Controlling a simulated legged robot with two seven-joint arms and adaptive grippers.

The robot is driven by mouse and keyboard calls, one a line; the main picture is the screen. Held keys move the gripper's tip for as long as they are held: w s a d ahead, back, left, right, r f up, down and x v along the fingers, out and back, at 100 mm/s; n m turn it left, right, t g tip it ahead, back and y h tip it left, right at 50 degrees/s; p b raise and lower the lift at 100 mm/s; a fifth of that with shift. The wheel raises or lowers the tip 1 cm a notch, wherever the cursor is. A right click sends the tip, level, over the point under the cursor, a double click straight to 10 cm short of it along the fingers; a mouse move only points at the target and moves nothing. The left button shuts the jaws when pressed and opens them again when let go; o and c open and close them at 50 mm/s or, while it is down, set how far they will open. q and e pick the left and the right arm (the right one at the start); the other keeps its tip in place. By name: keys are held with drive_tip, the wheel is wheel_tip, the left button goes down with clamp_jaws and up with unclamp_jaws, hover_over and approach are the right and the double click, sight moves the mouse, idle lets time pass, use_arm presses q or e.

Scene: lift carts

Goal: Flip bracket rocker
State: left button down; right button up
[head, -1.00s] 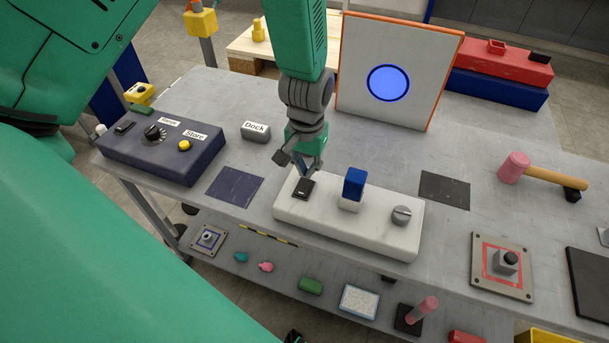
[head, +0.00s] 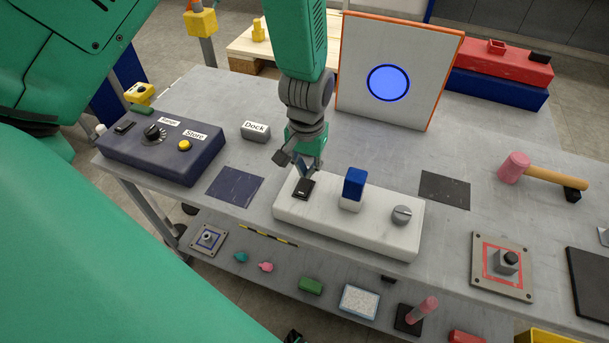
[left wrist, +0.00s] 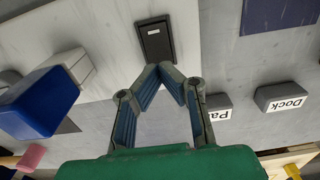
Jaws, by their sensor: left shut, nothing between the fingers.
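A black rocker switch (head: 303,189) with a small pale mark sits at the left end of a long white box (head: 347,226) on the grey table. The same rocker (left wrist: 156,42) shows just past my fingertips in the left wrist view. My left gripper (head: 307,174) is shut and empty, just behind the rocker in the head view. Its closed fingertips (left wrist: 160,68) lie close to the rocker's near edge; I cannot tell whether they touch. Which way the rocker is tilted is unclear. My right gripper is not in view.
The white box also carries a blue block-shaped lever (head: 354,184) and a grey knob (head: 401,215). A dark control box (head: 160,152) stands left, a Dock block (head: 255,131) behind. A panel with a blue disc (head: 400,70) stands behind; a mallet (head: 540,172) lies right.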

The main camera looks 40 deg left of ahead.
sight(306, 181)
use_arm(q)
drive_tip(key=shift+f+b, duration=0.65)
drive_tip(key=shift+f, duration=0.75)
idle(0.4)
drive_tip(key=shift+r, duration=0.15)
wheel_tip(306, 181, up, 7)
drive_tip(key=p, duration=0.6)
drive_tip(key=shift+p, duration=0.4)
